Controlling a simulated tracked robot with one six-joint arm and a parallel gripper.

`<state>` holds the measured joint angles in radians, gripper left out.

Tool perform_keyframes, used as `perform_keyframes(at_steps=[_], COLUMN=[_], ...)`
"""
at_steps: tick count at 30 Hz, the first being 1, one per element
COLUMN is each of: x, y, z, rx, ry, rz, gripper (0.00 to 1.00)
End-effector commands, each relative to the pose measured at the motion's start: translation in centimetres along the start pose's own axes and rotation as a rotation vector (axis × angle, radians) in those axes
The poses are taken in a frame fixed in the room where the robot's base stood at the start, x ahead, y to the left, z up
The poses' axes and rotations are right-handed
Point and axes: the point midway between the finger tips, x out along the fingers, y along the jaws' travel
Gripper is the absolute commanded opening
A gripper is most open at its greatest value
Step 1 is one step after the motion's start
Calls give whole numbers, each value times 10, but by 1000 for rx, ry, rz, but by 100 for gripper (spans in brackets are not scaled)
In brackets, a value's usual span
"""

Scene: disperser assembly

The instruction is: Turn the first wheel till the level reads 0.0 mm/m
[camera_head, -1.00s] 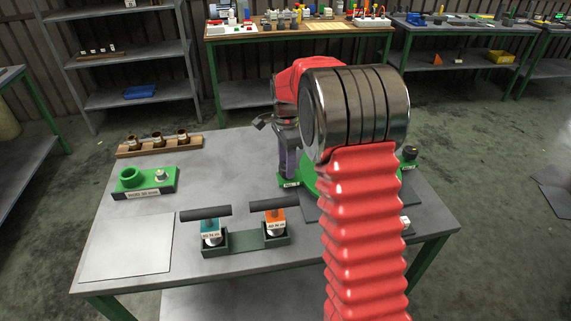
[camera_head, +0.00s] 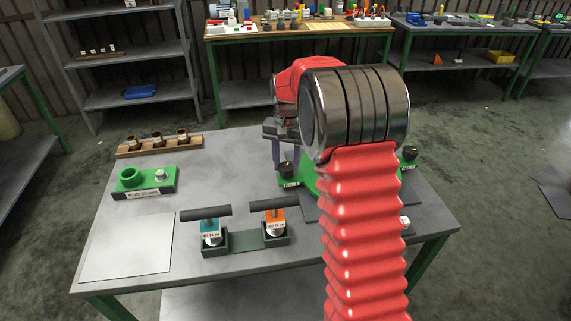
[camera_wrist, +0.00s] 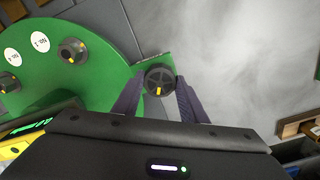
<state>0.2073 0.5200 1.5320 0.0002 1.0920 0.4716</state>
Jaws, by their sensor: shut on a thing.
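A dark round wheel (camera_wrist: 159,81) with a yellow mark sits on a green tab at the edge of the round green base (camera_wrist: 95,70). In the head view this wheel (camera_head: 288,168) is at the base's left side. My gripper (camera_wrist: 160,100) has its purple fingers on either side of the wheel, shut on it. The level (camera_wrist: 30,136), yellow with a green-lit display, is partly hidden at the lower left of the wrist view. Its reading cannot be made out.
Two smaller dark knobs with yellow marks, one of them (camera_wrist: 72,50), and white labels sit on the green base. Another dark wheel (camera_head: 409,153) is at its right. A holder with two T-handled tools (camera_head: 246,240) and a wooden rack (camera_head: 160,145) stand on the table.

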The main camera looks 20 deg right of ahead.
Motion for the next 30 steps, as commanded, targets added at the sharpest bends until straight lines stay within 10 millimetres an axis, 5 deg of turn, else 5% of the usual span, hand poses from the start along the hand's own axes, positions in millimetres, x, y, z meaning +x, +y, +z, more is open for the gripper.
perform_keyframes(at_steps=[9,26,27,30], x=[-3,-3,-3,-3], y=[-2,-2,-2,-2], z=[-4,-4,-4,-3], rx=[-176,-218,-218,-218], ry=[13,14,14,11], rz=[-5,-5,-5,-4], gripper=[16,16,41,48])
